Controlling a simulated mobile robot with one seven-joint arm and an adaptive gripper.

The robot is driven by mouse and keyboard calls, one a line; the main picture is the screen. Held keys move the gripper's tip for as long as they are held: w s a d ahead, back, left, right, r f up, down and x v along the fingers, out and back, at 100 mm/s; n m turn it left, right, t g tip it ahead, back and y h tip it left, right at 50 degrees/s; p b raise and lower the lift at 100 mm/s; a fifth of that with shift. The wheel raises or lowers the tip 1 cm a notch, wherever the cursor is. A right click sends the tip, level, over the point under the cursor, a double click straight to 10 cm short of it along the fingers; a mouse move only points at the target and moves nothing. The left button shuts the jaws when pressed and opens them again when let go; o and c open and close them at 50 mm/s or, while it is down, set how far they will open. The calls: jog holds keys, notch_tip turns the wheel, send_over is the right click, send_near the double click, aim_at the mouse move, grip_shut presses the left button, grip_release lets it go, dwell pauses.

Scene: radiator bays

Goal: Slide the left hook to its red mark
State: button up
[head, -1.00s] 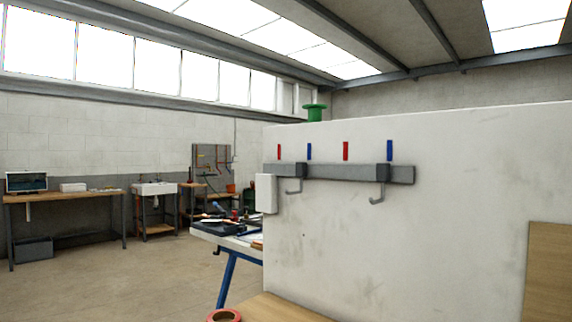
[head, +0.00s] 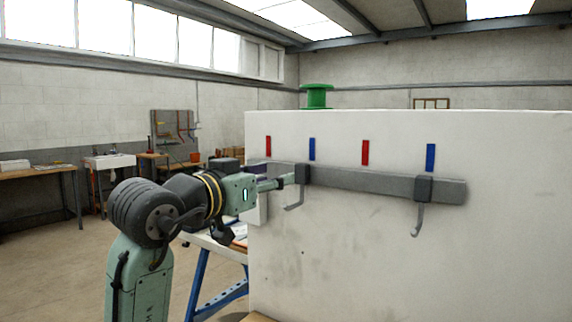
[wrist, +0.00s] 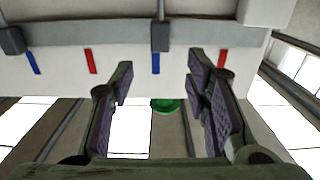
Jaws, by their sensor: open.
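The left hook has a dark slider block (head: 302,174) on the grey rail (head: 360,181), with a grey hook hanging below. The block sits nearly in line with the left blue mark (head: 312,149), between the left red mark (head: 268,146) and the other red mark (head: 365,152). My gripper (head: 286,182) is open beside this block; contact cannot be told. In the upside-down wrist view, the left block (wrist: 160,38) appears ahead, between the spread fingers of my gripper (wrist: 160,76). The right hook's block (head: 423,189) is under the right blue mark (head: 430,157).
A white box (head: 263,208) is at the rail's left end, partly behind my arm. A green spool (head: 316,95) stands on top of the white wall (head: 350,250). A blue-legged workbench (head: 200,280) is behind my arm.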

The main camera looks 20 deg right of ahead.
aim_at(299, 169)
jog(key=p+x, duration=0.2)
jog(key=x, duration=0.7)
jog(key=shift+w+p, duration=0.1)
jog(key=shift+p, duration=0.2)
jog(key=shift+c, duration=0.2)
grip_shut()
